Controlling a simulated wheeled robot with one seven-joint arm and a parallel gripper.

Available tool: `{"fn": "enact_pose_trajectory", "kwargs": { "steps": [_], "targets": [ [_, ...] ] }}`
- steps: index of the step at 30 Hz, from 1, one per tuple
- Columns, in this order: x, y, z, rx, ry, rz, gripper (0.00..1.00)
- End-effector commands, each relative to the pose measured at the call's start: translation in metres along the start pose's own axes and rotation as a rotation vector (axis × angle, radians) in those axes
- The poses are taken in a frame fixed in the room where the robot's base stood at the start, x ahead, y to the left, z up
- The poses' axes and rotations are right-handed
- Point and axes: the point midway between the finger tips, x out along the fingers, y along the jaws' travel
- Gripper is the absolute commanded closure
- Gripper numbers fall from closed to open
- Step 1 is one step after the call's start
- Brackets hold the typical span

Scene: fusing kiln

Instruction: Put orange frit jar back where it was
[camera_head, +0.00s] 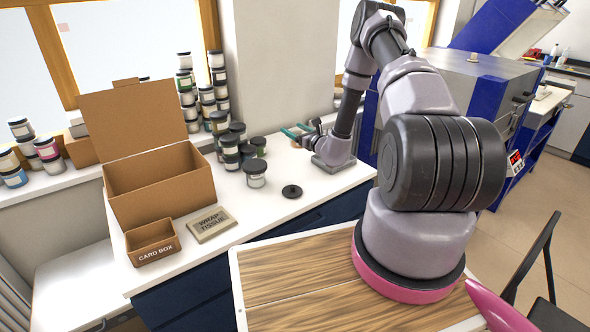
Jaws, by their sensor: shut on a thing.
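My arm reaches over to the back right of the white counter. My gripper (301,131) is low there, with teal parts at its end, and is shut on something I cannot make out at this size. No orange jar can be told apart in this view. Several dark-lidded jars (229,146) stand in a group to the left of the gripper. One pale jar with a dark top (255,178) stands in front of that group. A flat black disc, like a lid (291,191), lies on the counter to its right.
An open cardboard box (161,190), a small card box (152,243) and a wrap tissue pack (211,224) fill the counter's left. Stacked jars (187,90) line the sill. A blue and grey kiln (470,85) stands right.

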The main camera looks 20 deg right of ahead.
Motion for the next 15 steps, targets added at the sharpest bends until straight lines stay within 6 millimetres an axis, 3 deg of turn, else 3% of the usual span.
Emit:
{"fn": "enact_pose_trajectory", "kwargs": {
  "steps": [1,5,15],
  "targets": [
    [0.007,0.013,-0.002,0.002,0.001,0.003,0.88],
    [0.017,0.030,-0.010,0.003,0.005,0.000,0.88],
    [0.019,0.034,-0.062,0.002,0.005,-0.002,0.88]
  ]
}}
